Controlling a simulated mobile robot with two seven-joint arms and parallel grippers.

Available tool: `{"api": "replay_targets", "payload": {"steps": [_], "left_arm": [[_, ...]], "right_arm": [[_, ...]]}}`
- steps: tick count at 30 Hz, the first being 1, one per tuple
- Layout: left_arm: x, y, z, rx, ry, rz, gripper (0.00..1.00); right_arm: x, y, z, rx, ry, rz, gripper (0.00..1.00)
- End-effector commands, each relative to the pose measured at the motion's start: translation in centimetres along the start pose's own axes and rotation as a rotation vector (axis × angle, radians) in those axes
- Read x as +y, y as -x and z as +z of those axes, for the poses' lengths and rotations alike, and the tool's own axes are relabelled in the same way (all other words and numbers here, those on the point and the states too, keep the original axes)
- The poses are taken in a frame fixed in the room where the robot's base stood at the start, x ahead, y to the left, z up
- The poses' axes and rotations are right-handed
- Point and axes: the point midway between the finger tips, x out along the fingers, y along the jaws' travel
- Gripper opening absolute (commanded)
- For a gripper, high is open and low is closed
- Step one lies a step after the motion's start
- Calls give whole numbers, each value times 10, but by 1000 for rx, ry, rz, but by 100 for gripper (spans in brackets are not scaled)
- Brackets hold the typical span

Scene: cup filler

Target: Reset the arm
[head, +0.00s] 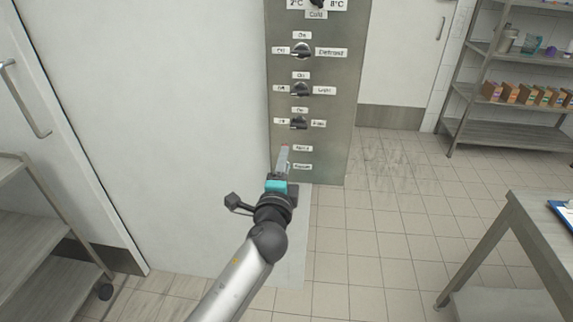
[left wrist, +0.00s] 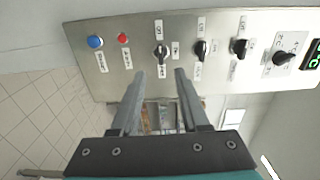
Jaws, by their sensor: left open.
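My left arm reaches up from the bottom of the head view, and its gripper (head: 283,160) is in front of the lower part of a grey control panel (head: 337,165). In the left wrist view the two fingers of the left gripper (left wrist: 158,85) stand apart with nothing between them. The panel (left wrist: 105,60) lies beyond the fingertips. It carries several black knobs, one of them the lowest knob (head: 299,123), which also shows near the fingertips in the left wrist view (left wrist: 161,53). A blue button (left wrist: 95,41) and a small red light or button (left wrist: 123,38) are beside it. My right gripper is not seen.
A white wall or door (head: 170,120) is left of the panel. A metal rack (head: 25,225) is at the left edge. A table (head: 515,225) stands at the right, and shelves with small boxes (head: 525,95) are at the back right. Tiled floor (head: 385,220) between is clear.

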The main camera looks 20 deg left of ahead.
Motion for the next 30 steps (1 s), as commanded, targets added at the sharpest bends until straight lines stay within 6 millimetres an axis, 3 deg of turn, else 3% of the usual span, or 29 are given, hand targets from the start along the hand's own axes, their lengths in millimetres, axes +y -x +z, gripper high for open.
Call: {"api": "replay_targets", "payload": {"steps": [14,17,20,26,30], "left_arm": [[0,0,0,0,0,0,45],[11,0,0,4,8,21,45],[48,4,-1,15,42,93,45],[187,39,0,19,193,376,45],[285,85,8,-23,322,585,45]], "right_arm": [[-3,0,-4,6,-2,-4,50],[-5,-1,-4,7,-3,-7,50],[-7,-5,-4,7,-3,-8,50],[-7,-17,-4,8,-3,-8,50],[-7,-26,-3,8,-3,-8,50]]}}
